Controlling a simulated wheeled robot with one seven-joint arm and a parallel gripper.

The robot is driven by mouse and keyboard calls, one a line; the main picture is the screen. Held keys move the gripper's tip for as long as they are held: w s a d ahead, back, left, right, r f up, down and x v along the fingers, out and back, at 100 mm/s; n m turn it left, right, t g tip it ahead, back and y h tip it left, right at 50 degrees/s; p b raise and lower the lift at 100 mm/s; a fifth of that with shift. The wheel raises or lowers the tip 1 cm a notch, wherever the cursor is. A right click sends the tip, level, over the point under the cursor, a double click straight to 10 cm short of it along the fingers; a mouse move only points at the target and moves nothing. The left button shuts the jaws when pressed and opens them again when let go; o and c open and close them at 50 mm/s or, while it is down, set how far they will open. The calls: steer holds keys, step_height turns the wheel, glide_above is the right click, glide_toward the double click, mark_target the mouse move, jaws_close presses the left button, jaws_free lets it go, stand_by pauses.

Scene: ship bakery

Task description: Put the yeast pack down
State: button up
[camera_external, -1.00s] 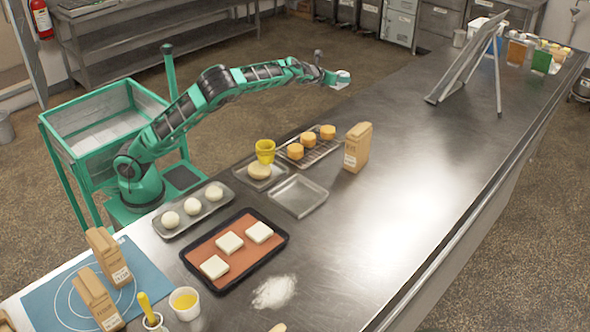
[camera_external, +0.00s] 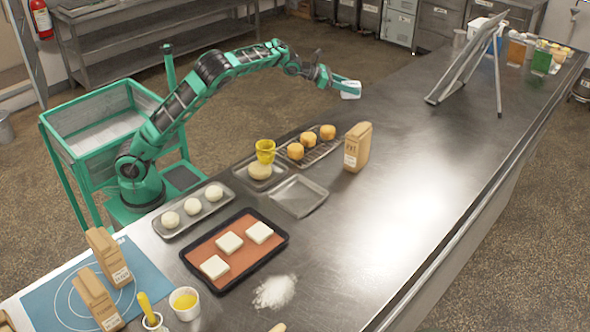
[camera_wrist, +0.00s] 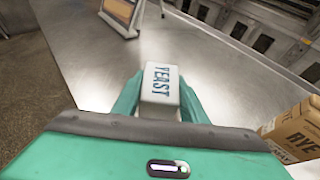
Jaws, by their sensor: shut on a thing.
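The yeast pack (camera_wrist: 160,84) is a small white block with blue "YEAST" lettering. In the wrist view it sits between the two green fingers of my gripper (camera_wrist: 158,100), which is shut on it. In the external view the white pack (camera_external: 351,89) hangs at the end of my gripper (camera_external: 344,83), above the far left edge of the steel counter (camera_external: 410,120). It looks raised clear of the counter, though the exact gap is hard to tell. Its underside is hidden.
A rye flour bag (camera_external: 357,147) stands on the counter near my gripper, also at the wrist view's right (camera_wrist: 293,132). A wire rack (camera_external: 320,150) with orange-topped items is beside it. A stand (camera_external: 470,62) is further back. The counter between is bare.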

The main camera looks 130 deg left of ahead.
steer(key=w+d+f, duration=0.1)
steer(key=w+f, duration=0.1)
steer(key=w, duration=0.1)
steer(key=w+d+f, duration=0.1)
steer(key=w+f, duration=0.1)
steer(key=w, duration=0.2)
steer(key=w+d+f, duration=0.1)
steer(key=w+f, duration=0.1)
steer(key=w, duration=0.2)
steer(key=shift+w+d+f, duration=0.1)
steer(key=shift+w+f, duration=0.05)
steer(key=shift+f, duration=2.25)
steer(key=shift+f, duration=0.1)
steer(key=o, duration=1.2)
steer(key=v, duration=1)
steer(key=shift+v, duration=1.05)
